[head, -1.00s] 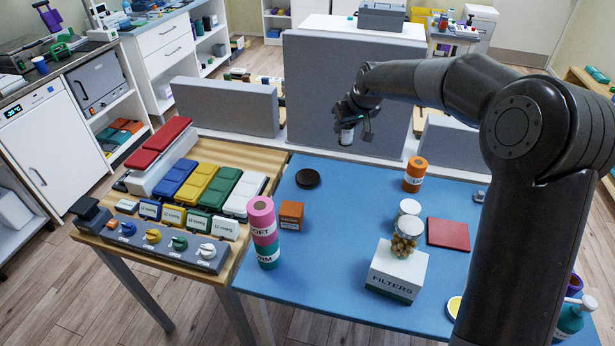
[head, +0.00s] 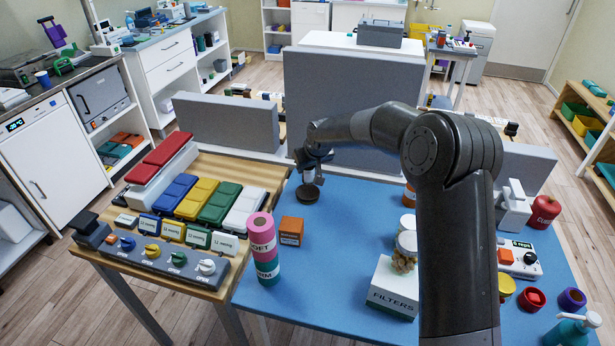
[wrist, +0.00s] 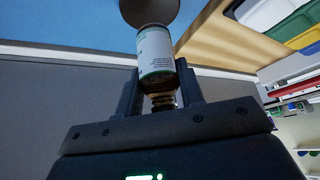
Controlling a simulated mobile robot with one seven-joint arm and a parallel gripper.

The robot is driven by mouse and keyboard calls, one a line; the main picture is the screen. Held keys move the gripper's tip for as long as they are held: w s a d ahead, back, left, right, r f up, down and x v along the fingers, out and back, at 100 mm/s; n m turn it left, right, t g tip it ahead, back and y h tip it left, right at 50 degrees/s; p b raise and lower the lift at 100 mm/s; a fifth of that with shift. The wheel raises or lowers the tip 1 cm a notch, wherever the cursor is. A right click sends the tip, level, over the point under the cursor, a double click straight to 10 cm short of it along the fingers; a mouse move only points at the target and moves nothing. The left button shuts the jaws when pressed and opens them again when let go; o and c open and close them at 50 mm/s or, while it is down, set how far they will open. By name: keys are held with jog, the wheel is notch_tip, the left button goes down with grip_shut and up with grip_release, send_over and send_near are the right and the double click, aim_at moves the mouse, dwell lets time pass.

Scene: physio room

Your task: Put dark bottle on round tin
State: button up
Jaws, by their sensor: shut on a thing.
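My gripper (head: 313,162) is shut on the dark bottle, over the far left part of the blue table. In the wrist view the bottle (wrist: 156,50) shows a white label with a green band and a brownish neck between the fingers (wrist: 160,88). The round tin (head: 308,194) is a low, dark disc on the table, just below the gripper in the head view. In the wrist view the tin (wrist: 150,11) lies just beyond the bottle's far end, which overlaps its edge. I cannot tell whether they touch. The fingers hide much of the bottle in the head view.
A grey partition (head: 350,108) stands behind the table. A filters box (head: 391,290) with jars is right. The blue surface around the tin is mostly clear.

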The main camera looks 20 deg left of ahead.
aim_at(307, 176)
jog(key=shift+a+f, duration=0.15)
jog(key=shift+f, duration=1.9)
jog(key=shift+f, duration=0.2)
jog(key=o, duration=1)
jog(key=shift+o, duration=0.2)
